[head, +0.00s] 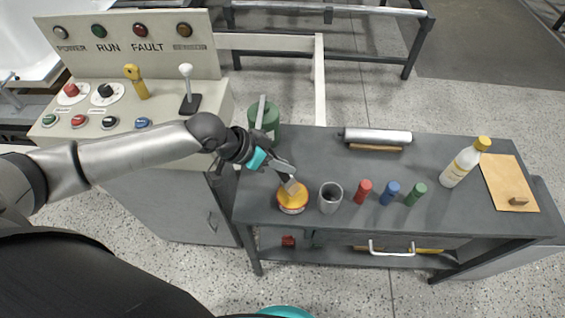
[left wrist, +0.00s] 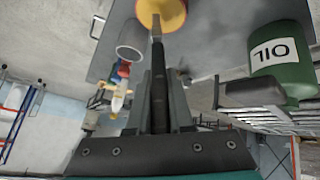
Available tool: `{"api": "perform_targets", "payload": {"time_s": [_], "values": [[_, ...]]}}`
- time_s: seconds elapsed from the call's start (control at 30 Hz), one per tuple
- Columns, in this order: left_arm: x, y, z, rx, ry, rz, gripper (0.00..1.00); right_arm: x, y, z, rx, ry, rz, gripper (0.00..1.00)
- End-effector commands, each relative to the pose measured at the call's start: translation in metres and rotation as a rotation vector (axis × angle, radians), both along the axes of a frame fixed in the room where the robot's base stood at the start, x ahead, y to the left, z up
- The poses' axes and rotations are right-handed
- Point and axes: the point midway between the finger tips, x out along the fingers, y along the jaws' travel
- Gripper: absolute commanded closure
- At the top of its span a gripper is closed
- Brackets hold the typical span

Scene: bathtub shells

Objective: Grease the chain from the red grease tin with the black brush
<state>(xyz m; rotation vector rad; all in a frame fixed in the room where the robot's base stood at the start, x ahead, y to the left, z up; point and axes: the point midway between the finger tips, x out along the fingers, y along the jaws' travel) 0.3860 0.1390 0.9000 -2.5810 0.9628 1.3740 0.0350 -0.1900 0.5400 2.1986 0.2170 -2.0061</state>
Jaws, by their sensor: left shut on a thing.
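The red grease tin (head: 292,208) stands at the front left of the grey bench, with yellow-orange showing at its open top. It also shows at the top of the left wrist view (left wrist: 178,12). My left gripper (head: 286,172) is just above the tin, shut on the black brush (left wrist: 158,85). The dark brush lies between the fingers in the left wrist view. Its lighter tip is over or in the tin; I cannot tell whether it touches the grease. I cannot make out a chain in either view. My right gripper is not in view.
A grey cup (head: 330,198) stands close right of the tin, then red (head: 363,191), blue (head: 389,193) and green (head: 415,194) cylinders. A green oil can (head: 271,118) stands behind. A silver roll (head: 377,137), white bottle (head: 460,167) and tan board (head: 508,182) lie farther right. A control console (head: 130,105) is left.

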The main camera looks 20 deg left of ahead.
Motion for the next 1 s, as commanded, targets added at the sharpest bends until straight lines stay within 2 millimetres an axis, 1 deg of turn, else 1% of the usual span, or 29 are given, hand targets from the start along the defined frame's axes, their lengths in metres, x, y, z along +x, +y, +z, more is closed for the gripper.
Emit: {"api": "perform_targets", "payload": {"time_s": [0.47,1.0], "values": [[0.0001,-0.0002,0.0006,-0.001,-0.001,0.000,1.00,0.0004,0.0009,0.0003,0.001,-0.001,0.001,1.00],[0.0000,-0.0005,-0.0054,-0.001,0.000,0.000,1.00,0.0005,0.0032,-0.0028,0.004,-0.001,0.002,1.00]]}}
